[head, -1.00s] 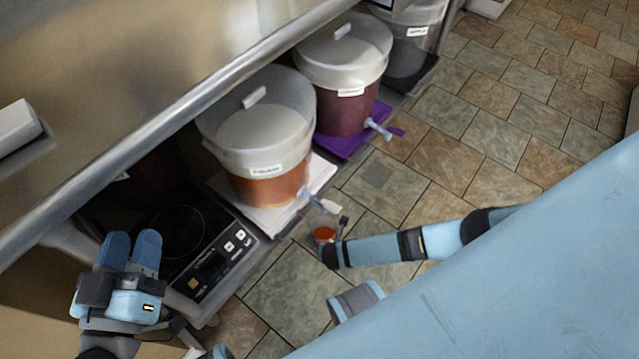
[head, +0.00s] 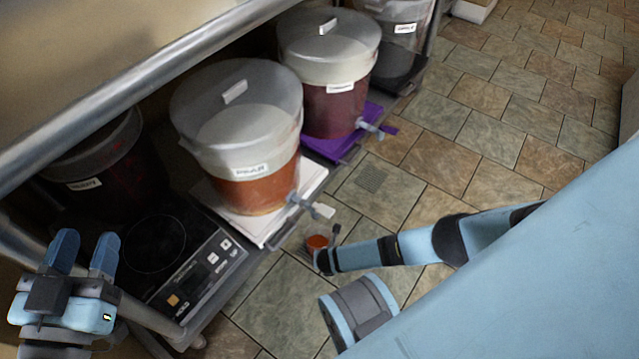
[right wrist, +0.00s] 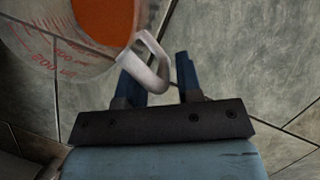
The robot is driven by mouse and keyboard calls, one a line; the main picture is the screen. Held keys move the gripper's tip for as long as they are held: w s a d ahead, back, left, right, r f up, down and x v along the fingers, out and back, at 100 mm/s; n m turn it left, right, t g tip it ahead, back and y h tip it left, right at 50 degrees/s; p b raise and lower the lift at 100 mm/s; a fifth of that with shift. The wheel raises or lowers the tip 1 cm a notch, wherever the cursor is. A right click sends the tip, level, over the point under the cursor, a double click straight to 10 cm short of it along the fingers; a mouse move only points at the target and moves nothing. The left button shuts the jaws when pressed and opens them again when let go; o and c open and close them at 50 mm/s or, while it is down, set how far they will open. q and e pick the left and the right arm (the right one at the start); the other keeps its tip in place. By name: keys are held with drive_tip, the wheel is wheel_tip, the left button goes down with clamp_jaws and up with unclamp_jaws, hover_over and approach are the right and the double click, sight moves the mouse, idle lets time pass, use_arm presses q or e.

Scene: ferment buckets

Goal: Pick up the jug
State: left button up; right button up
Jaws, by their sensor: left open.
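The jug (right wrist: 60,45) is clear with red markings and a white handle (right wrist: 148,65), and it holds orange liquid. In the head view it is small (head: 317,242), below and right of the orange bucket's tap. My right gripper (right wrist: 161,80) is at the jug's handle, with part of the handle between its blue fingers. Whether the fingers clamp it is unclear. In the head view my right gripper (head: 328,250) is beside the jug. My left gripper (head: 83,252) is open and empty at the lower left, near the shelf's front.
A bucket with orange liquid (head: 250,190) and tap (head: 310,205) stands on a white mat. Another bucket (head: 335,105) stands on a purple mat. A dark bucket (head: 100,180) is behind a black hotplate (head: 185,265). A metal bar (head: 120,100) runs above. The tiled floor at right is open.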

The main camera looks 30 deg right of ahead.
drive_tip(key=shift+w+f, duration=0.15)
drive_tip(key=shift+f, duration=0.15)
clamp_jaws()
drive_tip(key=shift+r, duration=0.2)
